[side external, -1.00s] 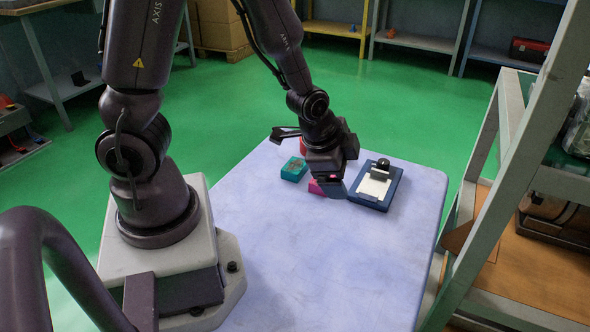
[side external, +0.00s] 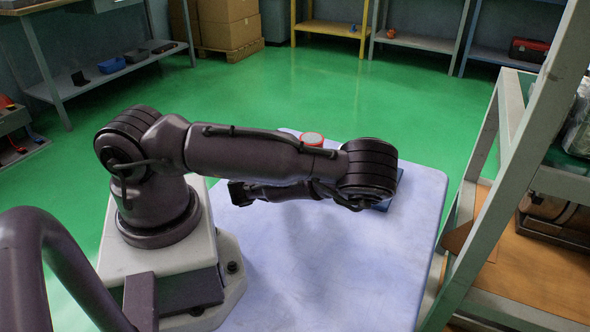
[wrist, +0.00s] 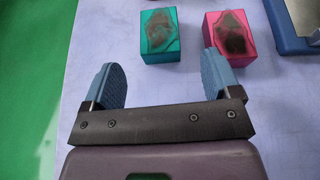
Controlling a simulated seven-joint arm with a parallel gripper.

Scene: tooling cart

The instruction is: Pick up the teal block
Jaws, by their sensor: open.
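The teal block (wrist: 160,37) stands on the table in the wrist view, with a dark brownish patch on its top. My gripper (wrist: 161,80) is open and empty, its two blue fingers spread. The teal block lies beyond the fingertips, roughly in line with the gap between them and apart from both. In the side external view my arm is folded low over the table, with its wrist end (side external: 240,193) pointing left. The teal block is hidden behind my arm there.
A pink block (wrist: 229,37) stands just right of the teal one. A dark blue tray (wrist: 289,42) lies at the wrist view's top right. A red round object with a pale top (side external: 312,139) is at the table's far side. The table's (side external: 300,290) near part is clear.

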